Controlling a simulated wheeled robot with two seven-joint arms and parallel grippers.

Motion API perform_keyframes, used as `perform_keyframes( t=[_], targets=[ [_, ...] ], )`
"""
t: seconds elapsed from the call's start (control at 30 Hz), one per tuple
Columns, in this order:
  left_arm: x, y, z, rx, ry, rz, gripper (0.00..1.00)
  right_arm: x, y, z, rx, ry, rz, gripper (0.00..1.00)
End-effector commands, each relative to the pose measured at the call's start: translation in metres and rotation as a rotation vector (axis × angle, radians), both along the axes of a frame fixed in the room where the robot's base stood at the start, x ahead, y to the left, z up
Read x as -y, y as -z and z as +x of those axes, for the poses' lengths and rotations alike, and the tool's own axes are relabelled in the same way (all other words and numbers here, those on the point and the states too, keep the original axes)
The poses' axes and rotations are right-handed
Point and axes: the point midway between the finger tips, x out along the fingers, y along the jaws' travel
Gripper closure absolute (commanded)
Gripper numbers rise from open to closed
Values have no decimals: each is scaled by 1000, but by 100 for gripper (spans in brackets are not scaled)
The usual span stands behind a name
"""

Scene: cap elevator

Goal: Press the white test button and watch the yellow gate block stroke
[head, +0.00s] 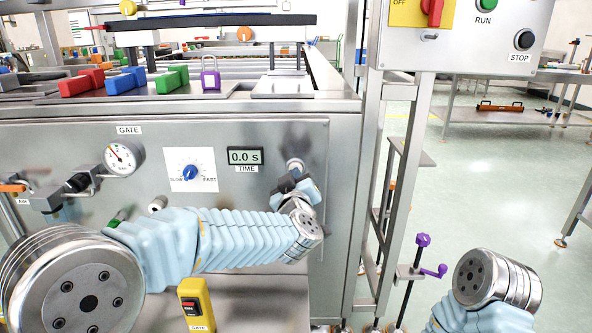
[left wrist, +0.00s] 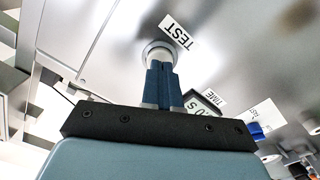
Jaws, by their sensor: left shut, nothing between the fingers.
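The white test button (head: 295,164) sits on the grey panel right of the timer, partly hidden by my left gripper. In the left wrist view the button (left wrist: 158,50) is by the TEST label (left wrist: 179,32). My left gripper (head: 293,177) is shut and empty, its fingertips (left wrist: 160,66) at the button's face. They look touching or nearly so; I cannot tell if the button is pushed in. A yellow block (head: 197,308) labelled GATE stands low in front of the panel; I cannot tell if it is the gate block. My right gripper is out of view.
The timer (head: 245,156) reads 0.0 s. A blue knob (head: 191,171) and a pressure gauge (head: 121,157) are further left on the panel. Red, blue and green blocks and a purple padlock (head: 210,79) are on the deck above. A control box (head: 464,38) hangs upper right.

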Motion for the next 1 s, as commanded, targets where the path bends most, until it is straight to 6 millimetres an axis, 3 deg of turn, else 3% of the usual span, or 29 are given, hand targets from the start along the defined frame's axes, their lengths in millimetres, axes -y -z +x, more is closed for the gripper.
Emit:
perform_keyframes(
  t=[1.0],
  targets=[
    [0, 0, 6, 0, 0, 0, 100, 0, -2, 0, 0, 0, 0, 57]
  ],
)
